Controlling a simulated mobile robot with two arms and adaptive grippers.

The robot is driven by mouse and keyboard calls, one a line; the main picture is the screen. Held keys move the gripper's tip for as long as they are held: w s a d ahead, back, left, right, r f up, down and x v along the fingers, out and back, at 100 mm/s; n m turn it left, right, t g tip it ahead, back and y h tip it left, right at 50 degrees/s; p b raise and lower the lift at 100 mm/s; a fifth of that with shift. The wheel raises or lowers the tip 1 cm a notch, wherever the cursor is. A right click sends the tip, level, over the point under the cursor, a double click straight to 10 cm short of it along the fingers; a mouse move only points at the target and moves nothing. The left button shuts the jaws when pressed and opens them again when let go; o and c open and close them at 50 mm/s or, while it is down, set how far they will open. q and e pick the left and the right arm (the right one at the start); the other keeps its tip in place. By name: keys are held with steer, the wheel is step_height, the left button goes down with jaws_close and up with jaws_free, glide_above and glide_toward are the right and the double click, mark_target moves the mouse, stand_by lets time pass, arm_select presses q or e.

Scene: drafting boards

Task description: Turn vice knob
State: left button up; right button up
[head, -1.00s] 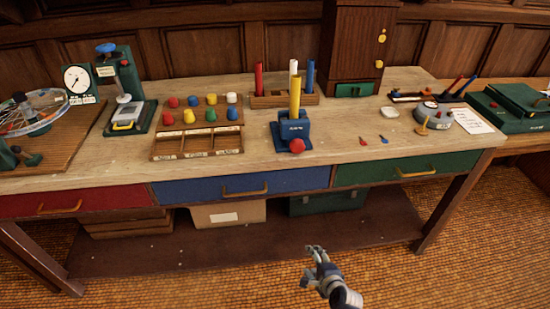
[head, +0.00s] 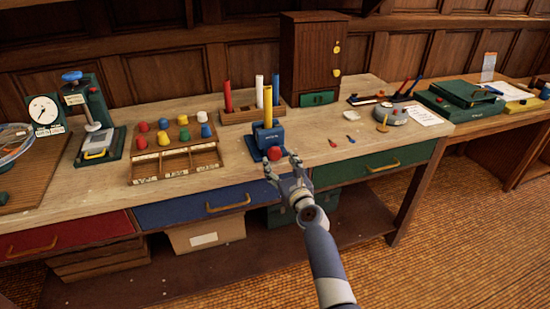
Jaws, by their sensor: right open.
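The small blue vice (head: 269,136) stands near the front edge of the workbench, and a yellow rod (head: 267,104) stands upright in it. Its red round knob (head: 275,154) faces the front. My right gripper (head: 282,166) is open just in front of and below the knob, with its fingers pointing up toward it. I cannot tell whether a finger touches the knob. My left gripper is not in view.
A wooden tray (head: 175,174) with several coloured knobs stands left of the vice. A rack (head: 251,114) with red, white and blue rods is behind it. A green press (head: 101,122) stands farther left. Drawer handles (head: 228,204) stick out below the bench top.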

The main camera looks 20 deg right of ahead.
mark_target(276, 157)
steer(key=shift+w+a+b, duration=0.1)
steer(key=shift+w+b, duration=0.45)
steer(key=shift+w, duration=1.8)
steer(key=shift+c, duration=0.4)
steer(key=c, duration=1)
